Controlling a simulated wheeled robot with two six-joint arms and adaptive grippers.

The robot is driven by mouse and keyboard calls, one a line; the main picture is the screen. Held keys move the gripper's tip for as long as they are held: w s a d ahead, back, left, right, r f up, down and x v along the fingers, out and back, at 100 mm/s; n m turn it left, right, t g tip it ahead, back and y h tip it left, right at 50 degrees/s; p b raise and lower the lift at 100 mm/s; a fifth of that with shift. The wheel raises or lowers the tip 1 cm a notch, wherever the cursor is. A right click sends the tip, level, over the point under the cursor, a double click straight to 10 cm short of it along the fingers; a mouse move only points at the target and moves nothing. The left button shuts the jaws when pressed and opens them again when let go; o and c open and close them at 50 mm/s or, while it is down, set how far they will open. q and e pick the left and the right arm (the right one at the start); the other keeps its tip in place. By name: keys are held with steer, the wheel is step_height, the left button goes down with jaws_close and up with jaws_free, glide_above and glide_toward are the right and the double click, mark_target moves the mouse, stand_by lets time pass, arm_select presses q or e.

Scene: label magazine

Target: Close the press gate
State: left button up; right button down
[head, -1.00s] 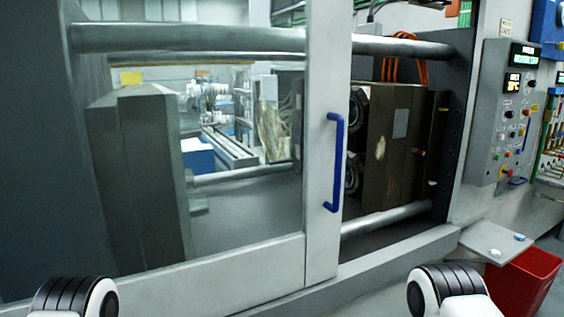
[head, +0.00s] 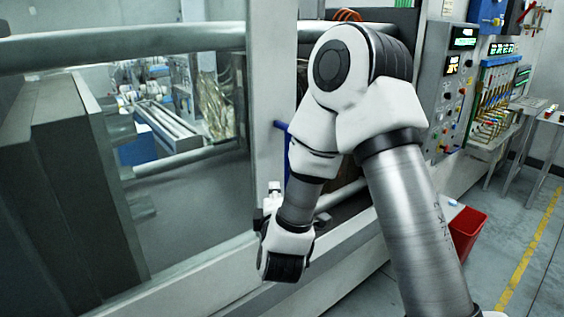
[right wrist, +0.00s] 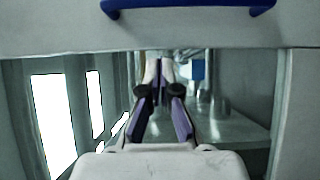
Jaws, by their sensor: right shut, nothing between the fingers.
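The press gate (head: 266,75) is a pale grey frame with a large clear window. It stands at the left and middle of the head view. Its blue handle (head: 282,125) is mostly hidden behind my right arm. In the right wrist view the handle (right wrist: 190,8) crosses the top edge, on a pale grey band of the gate (right wrist: 200,36). My left gripper is out of view.
A control panel (head: 453,90) with buttons stands right of my arm. A red bin (head: 467,232) is on the floor at the right. A table (head: 545,115) stands farther right. The floor by the yellow line (head: 530,250) is clear.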

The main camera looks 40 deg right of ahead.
steer(key=w+d+p, duration=0.5)
steer(key=w+d, duration=0.2)
steer(key=d, duration=0.2)
steer(key=shift+w+d, duration=0.15)
steer(key=shift+d, duration=0.15)
steer(key=shift+w+a+f, duration=0.1)
